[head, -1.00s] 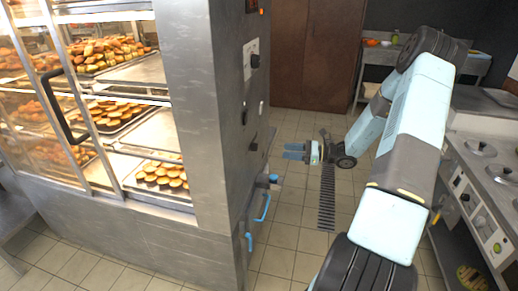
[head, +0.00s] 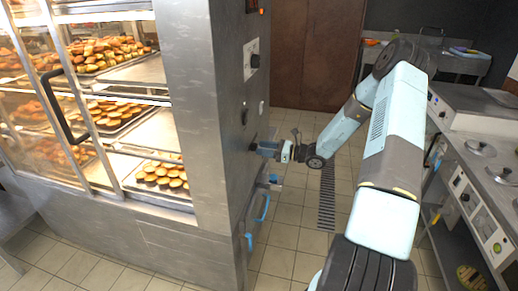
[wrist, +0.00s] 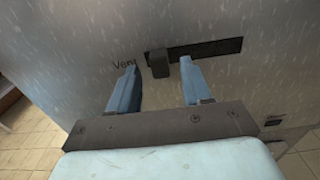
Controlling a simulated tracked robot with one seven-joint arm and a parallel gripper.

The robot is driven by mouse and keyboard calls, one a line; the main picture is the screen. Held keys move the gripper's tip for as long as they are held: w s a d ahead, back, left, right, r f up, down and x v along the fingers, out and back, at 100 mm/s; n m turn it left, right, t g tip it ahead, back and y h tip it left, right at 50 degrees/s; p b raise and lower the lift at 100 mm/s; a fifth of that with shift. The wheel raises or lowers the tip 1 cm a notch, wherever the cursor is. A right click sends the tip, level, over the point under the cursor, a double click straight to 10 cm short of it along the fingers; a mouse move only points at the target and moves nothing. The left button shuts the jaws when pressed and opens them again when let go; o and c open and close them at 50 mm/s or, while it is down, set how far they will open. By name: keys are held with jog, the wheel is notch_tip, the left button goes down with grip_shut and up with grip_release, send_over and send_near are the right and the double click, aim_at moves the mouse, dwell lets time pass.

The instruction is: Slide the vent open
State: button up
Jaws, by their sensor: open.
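The vent slider is a dark knob (wrist: 159,65) at the left end of a black horizontal slot (wrist: 212,49) in the steel cabinet side, with the label "Vent" (wrist: 124,65) to its left. My gripper (wrist: 158,82) is open, its two blue fingers spread to either side of the knob's line, pointing at the panel. The knob shows between the fingertips; whether the fingers reach around it I cannot tell. In the head view my gripper (head: 262,149) is close to the cabinet's side, and the slot is hard to make out there.
The steel cabinet (head: 185,110) holds trays of buns behind glass. Blue handles (head: 264,207) stick out low on its side, below my gripper. A counter with pot lids (head: 480,148) stands at the right. The tiled aisle between is clear.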

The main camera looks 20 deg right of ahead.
aim_at(254, 147)
jog(key=shift+x, duration=1.15)
grip_shut()
jog(key=shift+w, duration=0.1)
